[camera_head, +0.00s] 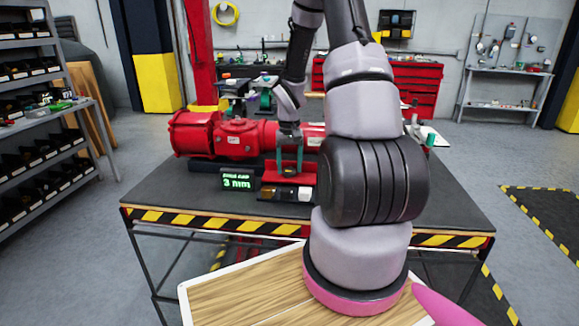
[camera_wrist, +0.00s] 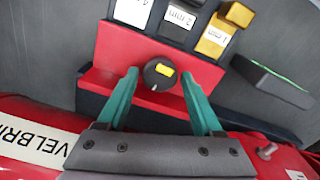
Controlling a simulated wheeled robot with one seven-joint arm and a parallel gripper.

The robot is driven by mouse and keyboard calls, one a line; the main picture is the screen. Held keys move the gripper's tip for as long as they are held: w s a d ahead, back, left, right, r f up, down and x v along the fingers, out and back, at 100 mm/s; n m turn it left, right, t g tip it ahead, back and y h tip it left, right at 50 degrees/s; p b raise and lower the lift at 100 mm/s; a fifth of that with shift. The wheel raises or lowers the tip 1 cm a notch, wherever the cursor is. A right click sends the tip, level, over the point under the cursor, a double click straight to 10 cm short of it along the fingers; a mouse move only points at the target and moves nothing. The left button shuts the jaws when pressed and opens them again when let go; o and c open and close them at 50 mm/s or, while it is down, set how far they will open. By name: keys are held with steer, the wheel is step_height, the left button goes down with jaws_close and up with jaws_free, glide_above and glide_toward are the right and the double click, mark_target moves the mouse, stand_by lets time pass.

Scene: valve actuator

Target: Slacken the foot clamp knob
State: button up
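A round black knob (camera_wrist: 159,74) with a yellow mark sits on the red block (camera_wrist: 110,48) in the wrist view. It is the only knob I see there; no label names it. My gripper (camera_wrist: 159,75) has two teal fingers, one on each side of the knob. The fingers are open, with a small gap showing on both sides. In the head view my gripper (camera_head: 289,172) points down at the red block (camera_head: 273,177) in front of the red valve actuator (camera_head: 236,138). The knob is hidden there.
Blocks marked 2 mm (camera_wrist: 178,22) and 1 mm (camera_wrist: 214,38) stand beside the knob, with a white-labelled one. A display (camera_head: 237,180) reads 3 mm. The actuator body (camera_wrist: 30,137) lies close to my gripper. The dark table top (camera_head: 160,192) is clear at left.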

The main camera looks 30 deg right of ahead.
steer(key=shift+r, duration=0.15)
step_height(320, 180, up, 10)
steer(key=shift+r, duration=0.25)
stand_by(0.6)
step_height(320, 180, up, 9)
steer(key=t, duration=0.2)
glide_above(289, 169)
steer(key=s+a, duration=0.3)
steer(key=s+a+r+t, duration=0.1)
steer(key=s+a+r, duration=0.4)
steer(key=r, duration=0.2)
steer(key=s+a+r+t+y, duration=0.2)
steer(key=s+a+r+t, duration=0.2)
steer(key=s, duration=0.8)
step_height(289, 169, up, 4)
steer(key=shift+s+a+r+m, duration=0.1)
steer(key=shift+s+a+m, duration=0.2)
steer(key=shift+a, duration=0.75)
